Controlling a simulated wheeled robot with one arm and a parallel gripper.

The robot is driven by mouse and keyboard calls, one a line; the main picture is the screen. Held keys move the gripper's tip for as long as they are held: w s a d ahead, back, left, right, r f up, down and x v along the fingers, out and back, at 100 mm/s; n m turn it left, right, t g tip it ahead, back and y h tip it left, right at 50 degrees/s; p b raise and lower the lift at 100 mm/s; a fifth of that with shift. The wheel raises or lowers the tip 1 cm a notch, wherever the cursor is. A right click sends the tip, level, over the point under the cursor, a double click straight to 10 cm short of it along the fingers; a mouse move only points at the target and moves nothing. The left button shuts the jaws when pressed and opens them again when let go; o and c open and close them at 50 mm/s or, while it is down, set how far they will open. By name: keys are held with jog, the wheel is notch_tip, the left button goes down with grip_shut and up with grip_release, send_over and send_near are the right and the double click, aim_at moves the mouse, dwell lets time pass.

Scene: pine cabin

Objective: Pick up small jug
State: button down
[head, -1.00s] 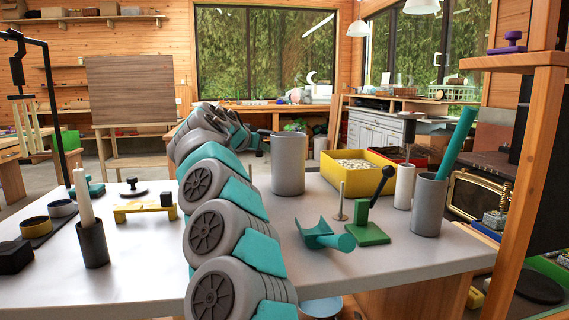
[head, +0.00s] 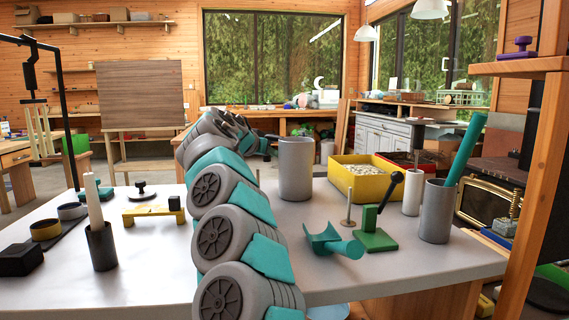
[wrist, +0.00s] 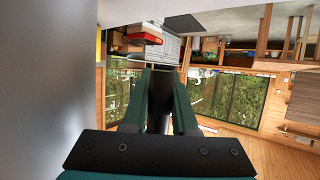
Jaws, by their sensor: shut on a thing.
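The small jug (head: 296,170) appears to be the plain grey cylinder at the back middle of the table, upright. In the wrist view its grey wall (wrist: 40,90) fills the left side, close and blurred. My gripper (head: 266,141) is at the jug's upper left side, partly hidden behind my arm. In the wrist view the green fingers of my gripper (wrist: 160,82) are closed on a dark upright piece that looks like the jug's handle. I cannot tell whether the jug's base touches the table.
A yellow bin (head: 352,184) stands right of the jug. A brass peg (head: 348,212), a teal scoop-like part (head: 333,243) and a green lever block (head: 377,236) are in front. A grey holder (head: 437,212) stands at right. A candle in a dark cup (head: 102,247) is at left.

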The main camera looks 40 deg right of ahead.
aim_at(268, 136)
jog(key=shift+r, duration=0.1)
notch_tip(268, 136, up, 4)
jog(key=shift+s+d+r+p, duration=0.1)
jog(key=shift+d+p, duration=0.05)
jog(key=shift+p, duration=0.7)
jog(key=shift+r+p, duration=1.15)
jog(key=shift+r, duration=1.6)
jog(key=shift+a, duration=0.2)
